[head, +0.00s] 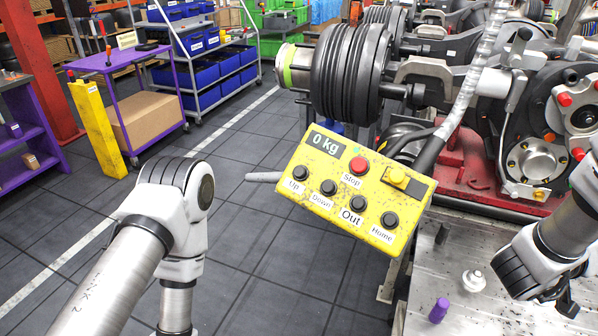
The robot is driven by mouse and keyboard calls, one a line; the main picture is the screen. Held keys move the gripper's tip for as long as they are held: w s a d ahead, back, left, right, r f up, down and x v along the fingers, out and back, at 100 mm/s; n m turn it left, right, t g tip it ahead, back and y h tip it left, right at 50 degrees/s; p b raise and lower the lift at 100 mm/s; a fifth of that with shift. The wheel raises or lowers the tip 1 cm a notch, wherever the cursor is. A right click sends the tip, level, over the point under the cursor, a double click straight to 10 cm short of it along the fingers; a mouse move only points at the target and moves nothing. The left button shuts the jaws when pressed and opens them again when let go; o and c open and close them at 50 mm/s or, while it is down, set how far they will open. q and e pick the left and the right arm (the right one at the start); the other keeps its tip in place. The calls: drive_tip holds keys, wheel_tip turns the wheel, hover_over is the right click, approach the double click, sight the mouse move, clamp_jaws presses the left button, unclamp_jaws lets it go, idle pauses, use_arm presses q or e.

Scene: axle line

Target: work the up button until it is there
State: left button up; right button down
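A yellow control box (352,188) hangs tilted in front of the machine. Its display (325,144) reads 0 kg. The Up button (301,173) is the dark round one at the left end of the lower row. Down (328,187), Out (358,202) and Home (390,219) follow to the right. A red Stop button (359,165) sits above. My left arm stands left of the box, apart from it, and its gripper is outside the picture. My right arm is at the right edge; dark parts (568,304) below it may be its gripper, but their state is unclear.
A grey metal table (470,245) lies right of the box, with a purple cylinder (439,310) and a white fitting (473,280) on it. The machine with black ribbed bellows (350,75) stands behind. A yellow post (97,130) and purple cart stand left. The floor between is clear.

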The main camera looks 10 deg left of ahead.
use_arm(q)
clamp_jaws()
idle(1.1)
